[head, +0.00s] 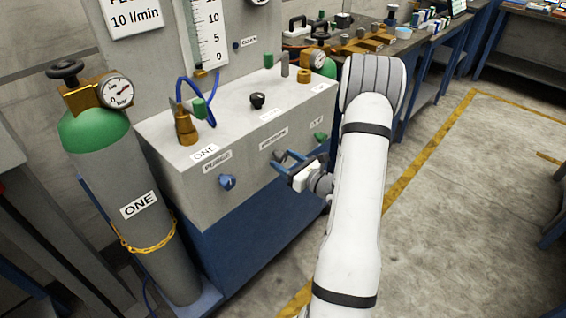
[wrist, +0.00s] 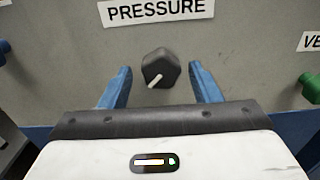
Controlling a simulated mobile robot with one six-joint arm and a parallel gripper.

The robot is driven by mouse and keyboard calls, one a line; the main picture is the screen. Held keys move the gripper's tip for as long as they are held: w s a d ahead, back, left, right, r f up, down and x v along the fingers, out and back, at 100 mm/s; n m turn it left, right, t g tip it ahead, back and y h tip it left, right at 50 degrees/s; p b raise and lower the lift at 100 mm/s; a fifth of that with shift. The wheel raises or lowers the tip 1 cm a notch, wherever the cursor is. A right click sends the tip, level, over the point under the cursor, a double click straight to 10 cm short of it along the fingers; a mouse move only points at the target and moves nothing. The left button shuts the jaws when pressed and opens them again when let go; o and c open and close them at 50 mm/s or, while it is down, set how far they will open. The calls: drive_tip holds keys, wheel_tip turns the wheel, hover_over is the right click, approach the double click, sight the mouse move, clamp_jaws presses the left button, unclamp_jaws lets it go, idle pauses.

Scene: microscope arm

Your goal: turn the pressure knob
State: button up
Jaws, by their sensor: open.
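The pressure knob (wrist: 160,68) is dark, many-sided and has a white pointer line toward its lower left. It sits on the grey panel front under the PRESSURE label (wrist: 157,8). My gripper (head: 289,159) is open in front of the panel, and its blue fingers point at it. In the wrist view one finger is left of the knob and one right, with a gap on both sides. I cannot tell how deep the fingertips reach along the knob. In the head view the knob is mostly hidden by the fingers.
A blue knob (head: 227,182) under the PURGE label is to the left on the same panel. A green knob (wrist: 312,88) is to the right. A green-topped cylinder (head: 95,135) marked ONE stands at the left. Floor (head: 450,210) to the right is clear.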

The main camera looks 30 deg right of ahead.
drive_tip(key=c, duration=0.9)
drive_tip(key=shift+o, duration=0.3)
drive_tip(key=shift+a, duration=0.55)
drive_tip(key=shift+d+f, duration=0.1)
drive_tip(key=shift+d, duration=0.2)
drive_tip(key=shift+c, duration=0.8)
drive_tip(key=shift+d, duration=0.1)
